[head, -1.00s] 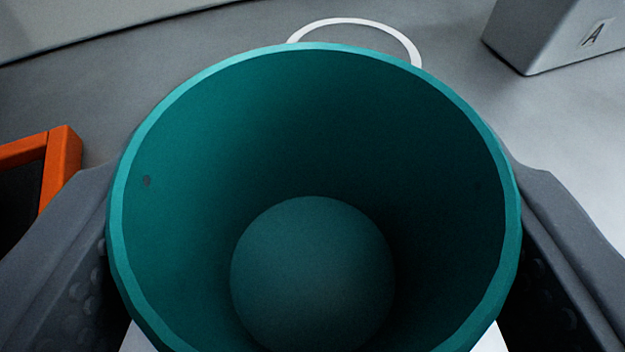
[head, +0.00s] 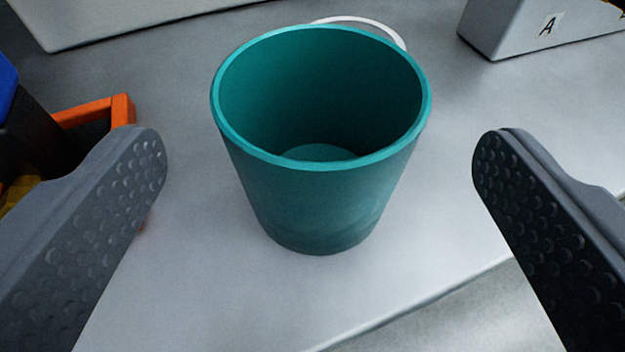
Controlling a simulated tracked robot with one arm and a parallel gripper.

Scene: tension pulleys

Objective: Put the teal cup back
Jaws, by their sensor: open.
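The teal cup (head: 318,205) stands upright on the grey tabletop, near its front edge. I look down into it and it looks empty. A white ring marking (head: 372,24) on the table shows partly behind the cup's far rim; the rest of it is hidden by the cup. My gripper (head: 320,150) is open, with one dark textured finger on each side of the cup. Both fingers are clear of the cup, with a gap on each side, and nearer to the camera than it.
An orange-framed tray (head: 122,112) and a blue and black object (head: 25,115) are at the left. A grey block labelled A (head: 510,30) stands at the back right. A pale panel (head: 110,18) is at the back left. The table's front edge (head: 430,298) runs below the cup. The table right of the cup is clear.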

